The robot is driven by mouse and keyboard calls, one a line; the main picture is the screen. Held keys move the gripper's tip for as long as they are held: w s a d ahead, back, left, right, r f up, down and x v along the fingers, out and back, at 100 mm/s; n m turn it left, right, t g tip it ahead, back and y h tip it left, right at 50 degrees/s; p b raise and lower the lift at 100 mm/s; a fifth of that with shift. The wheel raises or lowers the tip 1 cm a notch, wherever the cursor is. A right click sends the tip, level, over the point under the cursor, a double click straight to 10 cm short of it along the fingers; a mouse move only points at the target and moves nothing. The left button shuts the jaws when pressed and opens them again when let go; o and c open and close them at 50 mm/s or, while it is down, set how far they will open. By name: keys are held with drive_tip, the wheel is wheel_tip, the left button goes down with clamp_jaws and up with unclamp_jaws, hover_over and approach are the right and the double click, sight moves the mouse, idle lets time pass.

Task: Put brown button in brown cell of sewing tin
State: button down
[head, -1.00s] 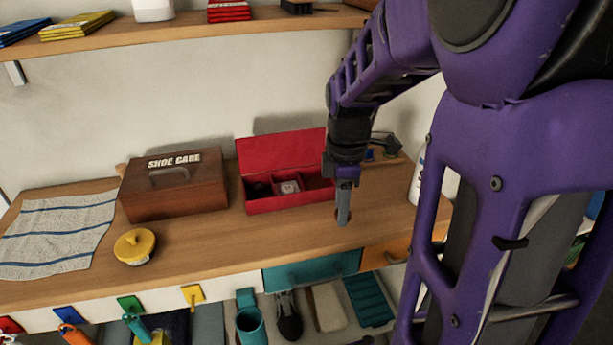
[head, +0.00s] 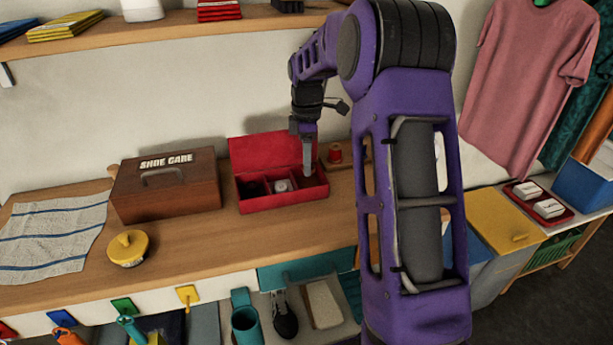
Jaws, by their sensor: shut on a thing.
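The red sewing tin (head: 282,203) stands open on the wooden counter with its lid (head: 268,150) raised at the back. Its left cell looks dark, and the middle cell holds a pale round thing (head: 283,185). My gripper (head: 308,172) points down with its fingertips at the right cell of the tin. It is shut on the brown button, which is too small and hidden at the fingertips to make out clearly. I cannot tell whether the button touches the cell floor.
A brown shoe care box (head: 168,190) stands left of the tin. A yellow round tin (head: 128,248) and a striped cloth (head: 50,232) lie farther left. A red spool (head: 334,153) stands behind right. The counter in front of the tin is clear.

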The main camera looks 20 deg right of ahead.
sight(307, 186)
wheel_tip(307, 186, down, 5)
drive_tip(key=shift+r+b, duration=0.15)
drive_tip(key=shift+b, duration=0.25)
drive_tip(key=shift+w, duration=0.2)
drive_tip(key=shift+f, duration=0.2)
drive_tip(key=shift+f, duration=0.15)
drive_tip(key=shift+c, duration=2.4)
unclamp_jaws()
wheel_tip(307, 186, up, 8)
drive_tip(key=shift+p, duration=0.6)
